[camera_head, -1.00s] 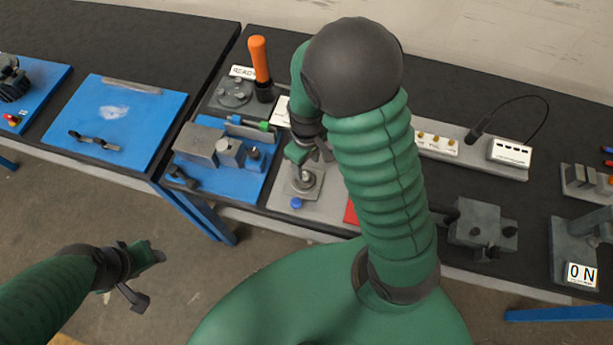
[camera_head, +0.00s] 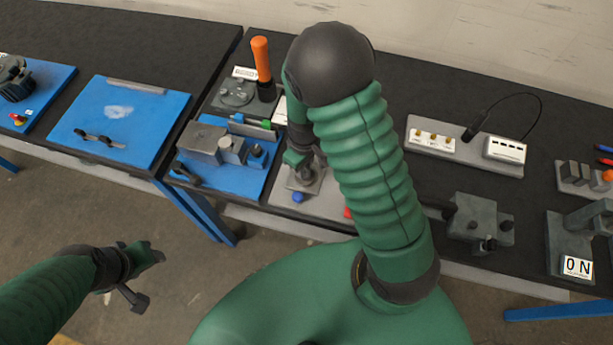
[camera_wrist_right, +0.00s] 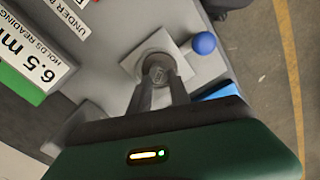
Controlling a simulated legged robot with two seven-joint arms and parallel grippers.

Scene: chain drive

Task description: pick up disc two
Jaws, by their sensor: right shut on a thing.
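A small round grey disc (camera_wrist_right: 159,70) with faint marking shows between my right fingertips in the wrist view. I take it for disc two, but cannot read the marking surely. It is over a pale square plate (camera_wrist_right: 181,52), which also shows in the head view (camera_head: 291,184); I cannot tell whether it touches the plate. My right gripper (camera_head: 303,170) points down there, its fingers closed on the disc's sides in the wrist view (camera_wrist_right: 160,82). My arm hides part of this area. My left gripper (camera_head: 147,277) is open and empty, in front of the bench.
A blue ball-shaped knob (camera_head: 298,197) is close to the plate. A blue fixture (camera_head: 225,180) with grey blocks stands left of it, and an orange handle (camera_head: 261,60) rises behind. A grey block fixture (camera_head: 479,220) stands to the right.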

